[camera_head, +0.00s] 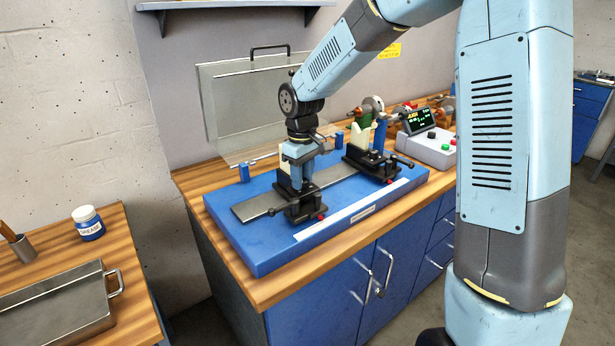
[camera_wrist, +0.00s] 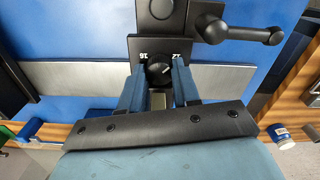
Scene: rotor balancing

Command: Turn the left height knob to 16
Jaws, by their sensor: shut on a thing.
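The left height knob (camera_wrist: 159,70) is a small round black dial with a white pointer mark. It sits on a black plate (camera_wrist: 158,45) with white numbers on either side, apparently 16 at left and 12 at right. The pointer leans to the upper right, toward the 12 side. My gripper (camera_wrist: 158,80) has its blue fingers on both sides of the knob, shut on it. In the head view my gripper (camera_head: 297,152) points down over the left black pedestal (camera_head: 301,206) and hides the knob.
A black clamp lever (camera_wrist: 240,32) reaches out beside the knob plate. The right pedestal (camera_head: 378,160) stands on the same blue base (camera_head: 262,258). A clear guard (camera_head: 222,110) stands behind, and a control box (camera_head: 432,148) with a display sits at right.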

